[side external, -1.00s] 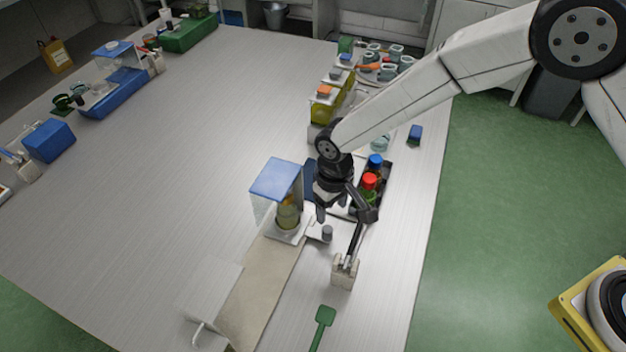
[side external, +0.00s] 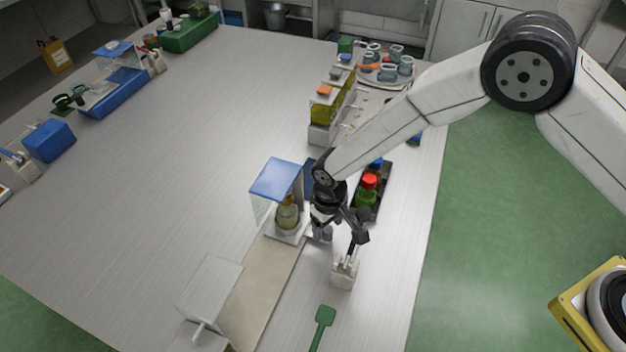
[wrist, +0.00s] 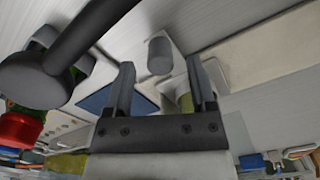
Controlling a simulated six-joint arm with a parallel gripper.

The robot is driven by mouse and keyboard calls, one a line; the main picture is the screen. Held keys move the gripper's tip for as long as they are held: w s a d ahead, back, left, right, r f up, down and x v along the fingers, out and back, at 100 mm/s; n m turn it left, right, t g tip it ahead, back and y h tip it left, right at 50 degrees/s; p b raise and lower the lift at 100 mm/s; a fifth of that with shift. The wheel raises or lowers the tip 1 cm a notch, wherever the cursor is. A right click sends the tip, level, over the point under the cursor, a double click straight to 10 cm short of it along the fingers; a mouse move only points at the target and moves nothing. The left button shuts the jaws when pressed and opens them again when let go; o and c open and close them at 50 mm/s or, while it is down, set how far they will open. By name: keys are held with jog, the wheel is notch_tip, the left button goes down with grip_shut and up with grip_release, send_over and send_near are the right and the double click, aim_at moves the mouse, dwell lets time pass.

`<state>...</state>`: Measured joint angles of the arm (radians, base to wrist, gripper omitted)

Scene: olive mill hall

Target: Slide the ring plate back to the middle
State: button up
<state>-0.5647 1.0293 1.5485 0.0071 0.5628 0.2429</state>
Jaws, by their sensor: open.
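A blue-topped, clear-sided booth (side external: 277,181) stands at the middle of the table, with a yellowish jar (side external: 287,214) inside on a white base. A flat white plate with an upright grey knob sticks out at the booth's right side. It may be the ring plate, but no ring shows clearly. The grey knob (wrist: 160,55) shows in the wrist view, ahead of and between my fingertips. My gripper (side external: 324,235) is low beside the booth and mostly hides the plate in the side view. In the wrist view my gripper (wrist: 159,75) is open, with nothing held.
A dark tray with a red-capped bottle (side external: 369,182) lies just right of my gripper. A pale block with a dark rod (side external: 344,273) stands in front. A green paddle (side external: 325,316) lies nearer, and a beige strip (side external: 262,285) runs from the booth.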

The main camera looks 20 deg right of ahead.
jog(key=shift+f, duration=1.05)
grip_shut()
dwell(0.8)
